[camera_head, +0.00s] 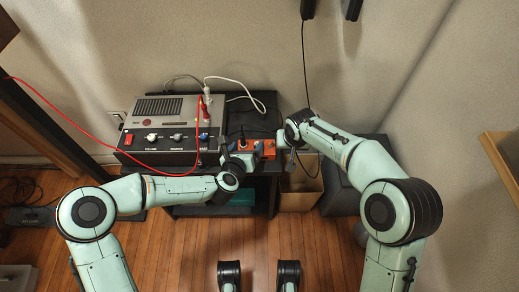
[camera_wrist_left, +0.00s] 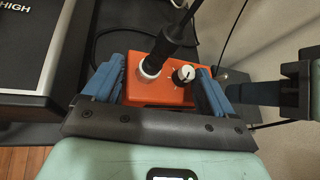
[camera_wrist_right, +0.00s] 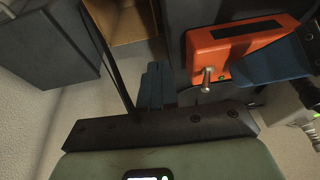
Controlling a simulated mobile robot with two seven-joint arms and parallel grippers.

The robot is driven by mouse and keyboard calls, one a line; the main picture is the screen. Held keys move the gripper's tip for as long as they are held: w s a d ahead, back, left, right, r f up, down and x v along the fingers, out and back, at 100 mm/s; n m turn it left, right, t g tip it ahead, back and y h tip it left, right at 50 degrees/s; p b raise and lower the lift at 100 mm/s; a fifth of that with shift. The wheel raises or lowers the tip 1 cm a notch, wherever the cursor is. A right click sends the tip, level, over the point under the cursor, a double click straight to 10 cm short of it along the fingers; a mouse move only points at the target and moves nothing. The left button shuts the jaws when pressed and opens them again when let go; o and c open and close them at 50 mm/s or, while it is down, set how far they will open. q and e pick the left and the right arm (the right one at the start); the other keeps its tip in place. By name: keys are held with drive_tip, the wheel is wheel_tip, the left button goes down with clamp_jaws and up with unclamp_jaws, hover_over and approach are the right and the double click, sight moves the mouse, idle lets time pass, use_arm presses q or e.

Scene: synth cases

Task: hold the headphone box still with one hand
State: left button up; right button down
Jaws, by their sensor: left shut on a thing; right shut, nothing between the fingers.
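The headphone box is a small orange box (camera_head: 269,148) with a white-marked knob and a black plug (camera_wrist_left: 163,50) standing in a white-ringed socket. It also shows in the left wrist view (camera_wrist_left: 145,92) and the right wrist view (camera_wrist_right: 235,48), where a metal stub sticks out of one face. My left gripper (camera_head: 247,150) is shut on the box, with a blue finger on either side (camera_wrist_left: 160,90). My right gripper (camera_head: 287,142) is just right of the box and apart from it. Its blue fingers (camera_wrist_right: 157,85) are closed together and empty.
A grey amplifier unit (camera_head: 147,132) with knobs, a red switch and a red cable stands to the left. A black cord (camera_head: 304,60) hangs from above near my right gripper. Below right are an open cardboard box (camera_head: 297,200) and a dark case (camera_head: 343,190).

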sight(269, 152)
wheel_tip(269, 152, up, 11)
drive_tip(key=w+a+t, duration=0.1)
drive_tip(key=a, duration=0.1)
wheel_tip(269, 152, down, 7)
drive_tip(key=shift+w+d+h, duration=0.15)
drive_tip(key=shift+d+h, duration=0.1)
drive_tip(key=shift+h, duration=0.05)
idle(1.9)
wheel_tip(269, 152, down, 3)
drive_tip(key=shift+f, duration=0.1)
idle(0.7)
drive_tip(key=shift+a, duration=1.1)
